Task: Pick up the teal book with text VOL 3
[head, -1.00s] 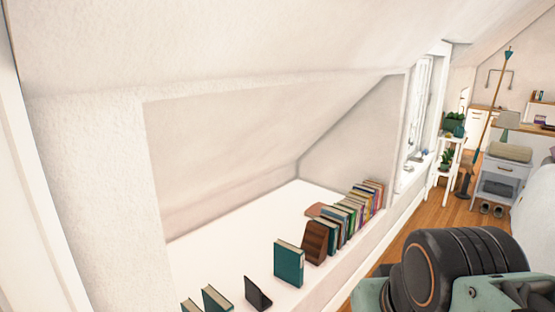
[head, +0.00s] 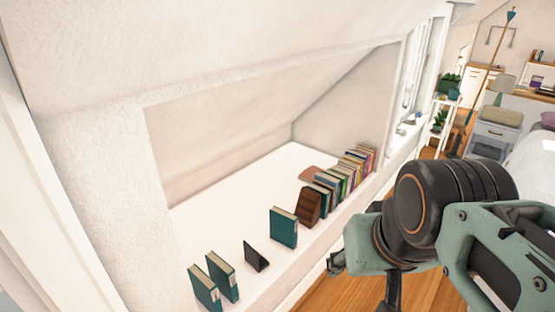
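Three separate teal books stand upright on the white ledge in the head view: one at the near left (head: 204,288), one just right of it (head: 222,277), and one further along (head: 284,228). The lettering on them is too small to read, so I cannot tell which is VOL 3. My arm is at the right, beyond the ledge's front edge. Dark parts at its lower end, seemingly my gripper (head: 338,264), show beside the ledge, apart from the books. Its fingers are not clear enough to tell open from shut.
A small black stand (head: 256,256) sits between the teal books. A brown wooden block (head: 308,206) and a row of several coloured books (head: 345,181) stand farther back. The white ledge (head: 240,205) is bare behind them, under the sloped ceiling.

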